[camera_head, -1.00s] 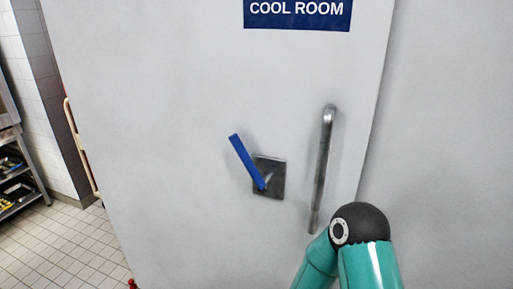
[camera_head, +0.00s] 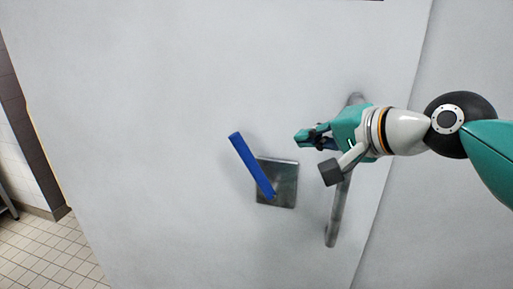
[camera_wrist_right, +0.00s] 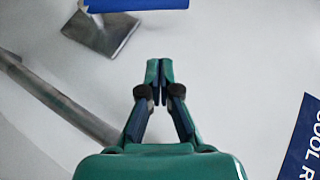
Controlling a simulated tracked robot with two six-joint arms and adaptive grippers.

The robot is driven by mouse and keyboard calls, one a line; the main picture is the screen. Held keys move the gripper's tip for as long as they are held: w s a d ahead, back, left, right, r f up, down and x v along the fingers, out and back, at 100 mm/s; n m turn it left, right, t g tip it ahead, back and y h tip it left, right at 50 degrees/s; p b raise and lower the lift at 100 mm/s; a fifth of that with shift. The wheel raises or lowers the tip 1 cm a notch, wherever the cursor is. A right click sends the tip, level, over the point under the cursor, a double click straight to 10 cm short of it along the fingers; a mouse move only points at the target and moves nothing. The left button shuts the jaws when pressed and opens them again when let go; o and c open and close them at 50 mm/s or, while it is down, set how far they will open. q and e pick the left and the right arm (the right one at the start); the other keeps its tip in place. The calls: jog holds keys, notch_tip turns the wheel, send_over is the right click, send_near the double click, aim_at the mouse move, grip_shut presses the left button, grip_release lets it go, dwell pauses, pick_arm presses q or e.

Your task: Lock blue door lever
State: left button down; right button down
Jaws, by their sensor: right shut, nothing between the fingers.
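The blue lever (camera_head: 252,164) is mounted on a square metal plate (camera_head: 284,187) on the white door. It tilts up and to the left from the plate. In the right wrist view the lever (camera_wrist_right: 135,4) shows at the top edge, with the plate (camera_wrist_right: 103,33) below it. My right gripper (camera_head: 303,138) is up and to the right of the lever, in front of the door and apart from the lever. Its fingertips (camera_wrist_right: 160,70) are together and hold nothing. My left gripper is not in view.
A vertical metal door handle (camera_head: 336,215) stands right of the plate, partly hidden behind my right gripper. The door edge runs down to its right. A dark blue sign (camera_wrist_right: 304,145) shows in the wrist view. Tiled floor (camera_head: 45,250) is at the left.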

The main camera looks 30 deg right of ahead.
jog(key=shift+s+d+r, duration=0.15)
jog(key=shift+s, duration=0.2)
jog(key=p, duration=0.3)
send_over(261, 170)
jog(key=f, duration=0.5)
jog(key=shift+s+d+f, duration=0.1)
jog(key=shift+s+f, duration=0.1)
jog(key=shift+f, duration=0.2)
jog(key=shift+w+a+f, duration=0.15)
jog(key=shift+a+f, duration=0.1)
jog(key=shift+d, duration=0.1)
